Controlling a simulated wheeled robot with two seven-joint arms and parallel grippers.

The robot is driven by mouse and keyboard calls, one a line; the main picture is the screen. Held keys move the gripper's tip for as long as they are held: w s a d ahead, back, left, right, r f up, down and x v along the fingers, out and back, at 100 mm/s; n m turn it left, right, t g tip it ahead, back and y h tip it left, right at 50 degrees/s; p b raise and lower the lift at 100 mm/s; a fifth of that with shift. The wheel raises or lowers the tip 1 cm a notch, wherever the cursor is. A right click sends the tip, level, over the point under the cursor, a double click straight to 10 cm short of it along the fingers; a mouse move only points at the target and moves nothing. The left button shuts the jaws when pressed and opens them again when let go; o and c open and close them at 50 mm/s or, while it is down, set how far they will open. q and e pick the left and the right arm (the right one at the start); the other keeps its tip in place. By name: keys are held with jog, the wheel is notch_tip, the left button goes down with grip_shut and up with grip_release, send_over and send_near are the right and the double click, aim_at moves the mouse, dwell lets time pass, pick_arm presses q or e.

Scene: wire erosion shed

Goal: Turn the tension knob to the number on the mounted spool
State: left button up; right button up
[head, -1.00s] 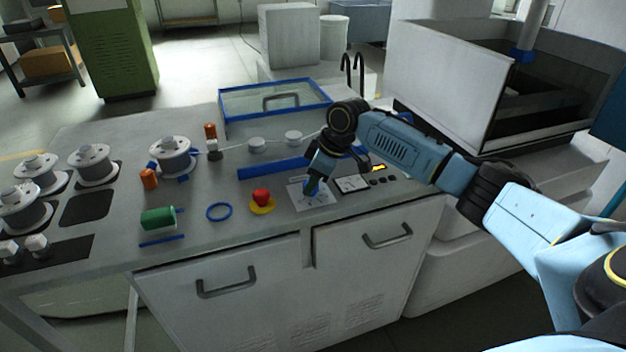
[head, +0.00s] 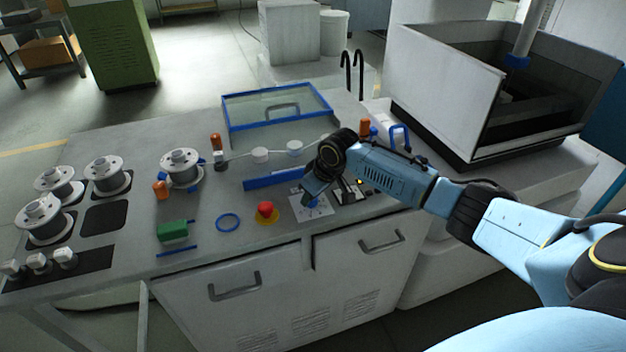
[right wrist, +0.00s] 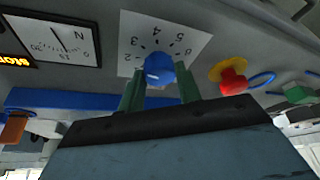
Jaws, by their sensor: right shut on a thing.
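The blue tension knob (right wrist: 158,66) sits on a white number dial (right wrist: 190,32); the dial also shows in the head view (head: 322,208). In the right wrist view the numbers appear upside down, with 2 to 6 readable; the knob's setting is unclear. My right gripper (right wrist: 159,82) is shut on the knob, a green finger on each side. In the head view my right gripper (head: 309,198) reaches down onto the dial and hides the knob. The mounted spool (head: 182,167) stands alone, with wire running right from it; its number is unreadable. My left gripper is out of view.
A needle gauge (right wrist: 55,38) and a lit orange display (right wrist: 10,45) are beside the dial. A red button (head: 266,209) on a yellow base is close on its other side. Several loose spools (head: 108,174) stand at left. A blue bar (head: 272,180) lies behind.

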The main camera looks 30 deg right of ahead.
jog(key=m+p, duration=0.2)
jog(key=shift+a+r+h+p, duration=0.1)
jog(key=shift+r+h+p, duration=0.1)
jog(key=shift+h+p, duration=0.15)
jog(key=shift+f+m+p, duration=0.15)
jog(key=shift+m+p, duration=0.45)
jog(key=shift+p, duration=0.05)
jog(key=shift+h, duration=0.25)
jog(key=o, duration=1)
jog(key=v, duration=1.3)
jog(key=shift+s+p, duration=0.25)
jog(key=shift+p, duration=0.2)
